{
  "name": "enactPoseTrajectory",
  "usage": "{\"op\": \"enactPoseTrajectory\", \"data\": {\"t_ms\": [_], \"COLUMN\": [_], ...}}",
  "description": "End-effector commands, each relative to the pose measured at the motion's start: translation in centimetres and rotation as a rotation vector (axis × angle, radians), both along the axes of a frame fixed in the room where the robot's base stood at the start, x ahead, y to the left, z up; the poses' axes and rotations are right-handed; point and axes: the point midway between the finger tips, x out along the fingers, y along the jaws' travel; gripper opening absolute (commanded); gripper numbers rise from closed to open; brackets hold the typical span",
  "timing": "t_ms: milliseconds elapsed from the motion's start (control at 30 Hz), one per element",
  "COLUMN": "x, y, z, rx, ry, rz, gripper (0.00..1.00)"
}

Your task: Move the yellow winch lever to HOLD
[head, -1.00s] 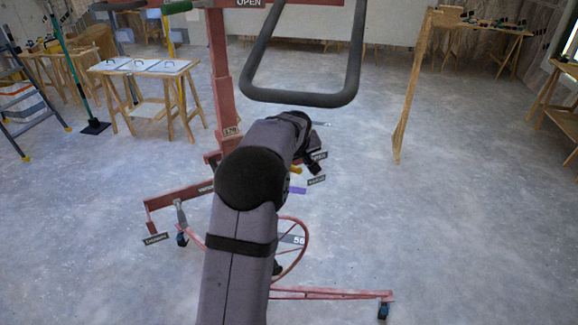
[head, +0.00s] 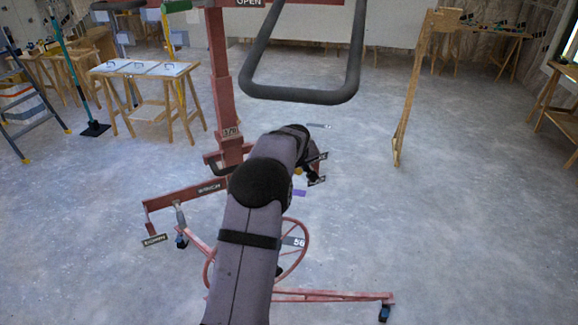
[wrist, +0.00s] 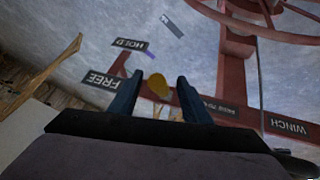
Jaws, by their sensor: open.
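The yellow knob of the winch lever (wrist: 158,86) shows in the wrist view between the two fingers of my gripper (wrist: 157,79). The fingers are apart, with a visible gap on each side of the knob; whether it is fully at their depth I cannot tell. The HOLD label (wrist: 130,44) lies farther off at upper left, and the FREE label (wrist: 101,80) is beside the left finger. In the head view a small yellow bit of the lever (head: 299,171) shows beside my arm, which hides most of the gripper and lever.
The red lift frame (head: 222,95) stands behind my arm, with a WINCH label (wrist: 288,127) on its beam. A red handwheel (head: 302,240) is below my arm. A dark looped bar (head: 300,97) hangs above. Open floor (head: 440,220) lies at right.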

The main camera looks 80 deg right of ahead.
Motion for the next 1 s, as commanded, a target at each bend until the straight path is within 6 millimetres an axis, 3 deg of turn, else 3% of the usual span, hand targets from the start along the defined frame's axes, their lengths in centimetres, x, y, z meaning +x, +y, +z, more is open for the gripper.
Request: {"op": "enactPoseTrajectory", "data": {"t_ms": [67, 200, 233, 1000], "x": [0.0, 0.0, 0.0, -0.5], "y": [0.0, 0.0, 0.0, 0.7], "z": [0.0, 0.0, 0.0, -1.8], "rx": [0.000, 0.000, 0.000, 0.007], "ry": [0.000, 0.000, 0.000, -0.001], "rz": [0.000, 0.000, 0.000, -0.002], "gripper": [0.41, 0.08, 0.04, 0.02]}}
